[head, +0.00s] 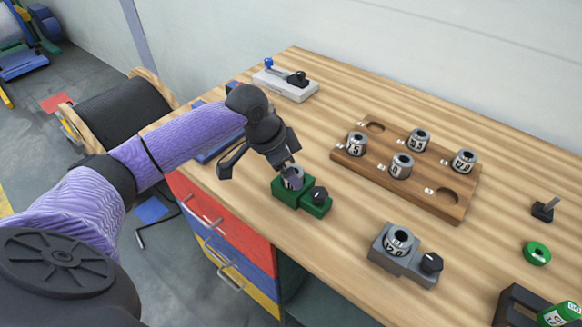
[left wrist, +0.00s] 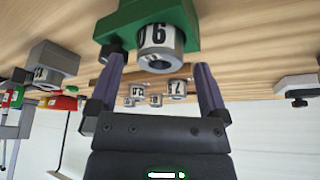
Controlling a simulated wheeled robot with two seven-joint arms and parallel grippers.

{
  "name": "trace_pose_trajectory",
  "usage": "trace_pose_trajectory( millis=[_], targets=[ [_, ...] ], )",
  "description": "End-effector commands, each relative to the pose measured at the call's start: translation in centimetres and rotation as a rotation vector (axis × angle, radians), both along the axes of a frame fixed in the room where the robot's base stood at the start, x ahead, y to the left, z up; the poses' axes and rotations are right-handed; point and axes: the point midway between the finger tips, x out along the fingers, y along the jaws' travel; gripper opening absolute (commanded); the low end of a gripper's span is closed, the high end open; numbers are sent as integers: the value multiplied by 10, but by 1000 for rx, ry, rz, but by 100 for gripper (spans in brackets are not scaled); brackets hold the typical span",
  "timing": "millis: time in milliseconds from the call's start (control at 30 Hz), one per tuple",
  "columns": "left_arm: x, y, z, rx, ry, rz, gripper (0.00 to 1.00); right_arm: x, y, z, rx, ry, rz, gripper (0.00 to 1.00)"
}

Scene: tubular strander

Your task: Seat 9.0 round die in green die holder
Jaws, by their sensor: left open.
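The green die holder (head: 283,192) stands on the bench with a black knob (head: 319,194) on its lower right part. A grey round die (head: 293,183) sits in it. The left wrist view shows this die (left wrist: 158,38) upside down, its label partly visible and looking like 9.0, protruding from the green holder (left wrist: 180,13). I cannot tell how deep it sits. My left gripper (head: 290,168) is just above the holder. Its fingers (left wrist: 160,70) are apart on either side of the die, with gaps visible in the wrist view. My right gripper is not in view.
A wooden board (head: 385,177) holds several dies and has two empty holes. A green ring (head: 537,253) lies right. A grey fixture (head: 286,84) stands behind. The bench between holder and board is clear.

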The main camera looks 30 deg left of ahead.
Motion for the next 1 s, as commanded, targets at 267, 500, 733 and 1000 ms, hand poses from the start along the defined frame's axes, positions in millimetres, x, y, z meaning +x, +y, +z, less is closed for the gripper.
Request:
trace_pose_trajectory(
  millis=[267, 500, 733, 1000],
  targets=[
    [-23, 19, 77, 4, -3, 1, 98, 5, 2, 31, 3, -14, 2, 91],
    [-32, 25, 101, 0, 0, 0, 98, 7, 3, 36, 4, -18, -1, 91],
    [-32, 25, 101, -1, 1, 0, 98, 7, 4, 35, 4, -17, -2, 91],
    [-32, 25, 101, -1, 1, 1, 98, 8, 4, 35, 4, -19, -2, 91]
  ],
)
